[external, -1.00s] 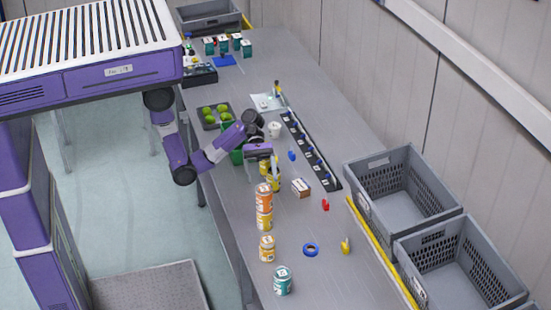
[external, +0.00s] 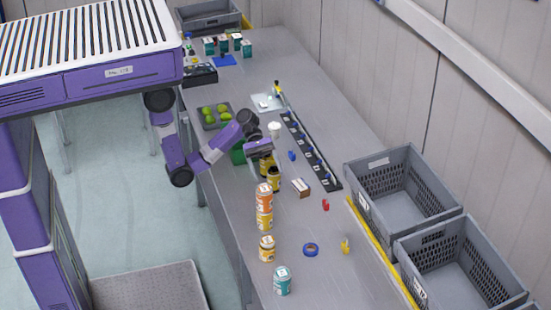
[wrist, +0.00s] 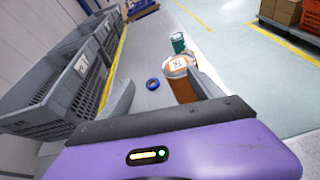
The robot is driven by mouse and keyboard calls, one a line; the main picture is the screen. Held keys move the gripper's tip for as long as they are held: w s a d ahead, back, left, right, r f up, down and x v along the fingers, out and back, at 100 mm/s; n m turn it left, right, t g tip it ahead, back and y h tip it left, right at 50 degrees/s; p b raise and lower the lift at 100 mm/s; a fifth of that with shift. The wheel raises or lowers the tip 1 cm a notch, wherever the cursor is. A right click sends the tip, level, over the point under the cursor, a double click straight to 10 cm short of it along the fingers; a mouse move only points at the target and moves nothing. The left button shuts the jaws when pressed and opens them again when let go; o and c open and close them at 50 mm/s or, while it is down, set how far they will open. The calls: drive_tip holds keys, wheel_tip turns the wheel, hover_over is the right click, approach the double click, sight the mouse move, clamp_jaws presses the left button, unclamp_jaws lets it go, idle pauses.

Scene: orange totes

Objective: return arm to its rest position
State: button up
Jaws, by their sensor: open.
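My purple arm reaches over the near-left edge of the grey bench in the external view. My gripper (external: 268,163) is above the bench, close to the small yellow-brown jars (external: 273,182) and behind the orange can stack (external: 264,204); it partly hides the jars. In the wrist view my gripper (wrist: 165,92) shows two grey fingers spread apart with nothing held between them. Beyond them are an orange can (wrist: 178,80) with a white lid, close to the right finger, and a blue tape ring (wrist: 153,84).
Grey crates (external: 405,152) stand along the right of the bench (external: 335,270). A green bin (external: 237,154), a tray of green fruit (external: 205,116) and a white cup (external: 274,130) are near my arm. A black strip of blue items (external: 322,170) lies beyond. Front cans include a teal one (external: 282,283).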

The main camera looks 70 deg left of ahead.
drive_tip(key=w+a+r+n+t+y+b, duration=0.1)
drive_tip(key=w+a+r+t+y+b, duration=0.15)
drive_tip(key=w+a+t, duration=0.9)
drive_tip(key=s+a+n+t+y, duration=0.1)
drive_tip(key=s+a+t+y, duration=0.6)
drive_tip(key=a+y, duration=0.4)
drive_tip(key=s+d+f+m+g, duration=0.1)
drive_tip(key=s+f+m, duration=0.3)
drive_tip(key=s+m, duration=0.5)
drive_tip(key=s+d+f+m+g+p, duration=0.1)
drive_tip(key=s+f+m+g, duration=0.2)
drive_tip(key=s+m, duration=0.6)
drive_tip(key=s+f, duration=0.1)
drive_tip(key=s, duration=0.4)
drive_tip(key=shift+f+y+p, duration=0.2)
drive_tip(key=shift+y+p, duration=0.1)
drive_tip(key=shift+y, duration=0.05)
